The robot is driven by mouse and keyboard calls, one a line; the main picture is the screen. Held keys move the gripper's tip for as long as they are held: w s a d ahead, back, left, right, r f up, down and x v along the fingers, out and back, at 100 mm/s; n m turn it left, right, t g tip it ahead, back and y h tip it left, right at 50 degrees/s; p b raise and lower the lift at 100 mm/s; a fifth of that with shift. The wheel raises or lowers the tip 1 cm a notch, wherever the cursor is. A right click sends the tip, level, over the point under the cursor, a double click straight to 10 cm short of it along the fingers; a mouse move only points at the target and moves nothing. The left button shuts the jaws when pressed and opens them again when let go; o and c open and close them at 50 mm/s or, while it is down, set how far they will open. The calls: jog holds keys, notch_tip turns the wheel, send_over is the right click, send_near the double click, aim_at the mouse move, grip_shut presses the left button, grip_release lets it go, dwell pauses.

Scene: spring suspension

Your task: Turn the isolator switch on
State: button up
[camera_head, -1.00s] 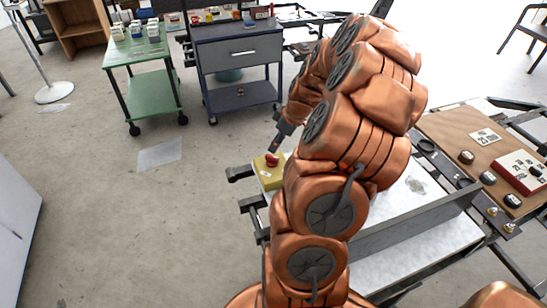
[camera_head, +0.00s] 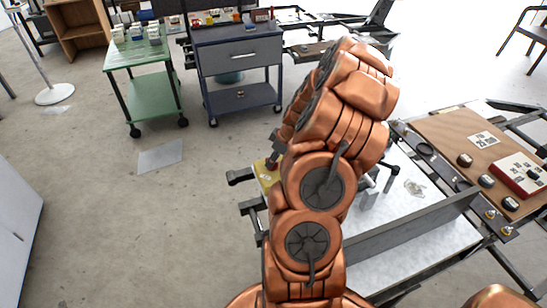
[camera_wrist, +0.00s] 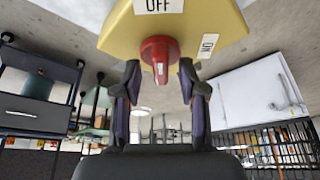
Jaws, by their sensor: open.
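The isolator switch is a yellow box (camera_wrist: 115,33) with a red rotary knob (camera_wrist: 159,52), seen close up at the top of the wrist view. A white OFF label (camera_wrist: 158,5) is above the knob and an ON label (camera_wrist: 207,46) is to its right. The white mark on the knob is upright in the picture, in line with OFF. My gripper (camera_wrist: 158,76) is open, with one finger on each side just below the knob. I cannot tell whether the fingers touch it. In the head view my arm hides most of the yellow box (camera_head: 264,173) and the gripper.
The box stands at the left end of a white-topped bench (camera_head: 400,262) with a grey raised rail (camera_head: 410,225). A wooden board (camera_head: 455,135) with a red-edged panel (camera_head: 520,175) is at the right. A green cart (camera_head: 130,60) and a grey drawer cart (camera_head: 235,50) stand behind.

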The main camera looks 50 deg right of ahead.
grip_shut()
dwell(0.4)
jog(key=shift+f+m+b, duration=0.15)
jog(key=shift+m+b, duration=0.15)
jog(key=m+h+b, duration=0.1)
jog(key=m, duration=0.1)
jog(key=shift+a+m+b, duration=0.15)
jog(key=shift+m+b, duration=0.15)
jog(key=shift+b, duration=0.1)
jog(key=m+h+b, duration=0.1)
jog(key=m+h, duration=0.1)
jog(key=m, duration=0.3)
jog(key=m+h, duration=0.1)
jog(key=m, duration=0.2)
jog(key=m+g+h, duration=0.1)
jog(key=m, duration=0.1)
jog(key=shift+w+a+r+m+g, duration=0.1)
jog(key=shift+w+r+m+g, duration=0.1)
jog(key=shift+m+g, duration=0.15)
jog(key=shift+f+m+g+h+p, duration=0.1)
jog(key=shift+m+g+h+p, duration=0.35)
jog(key=shift+m, duration=1.5)
jog(key=shift+a+y, duration=0.1)
jog(key=shift+y, duration=0.15)
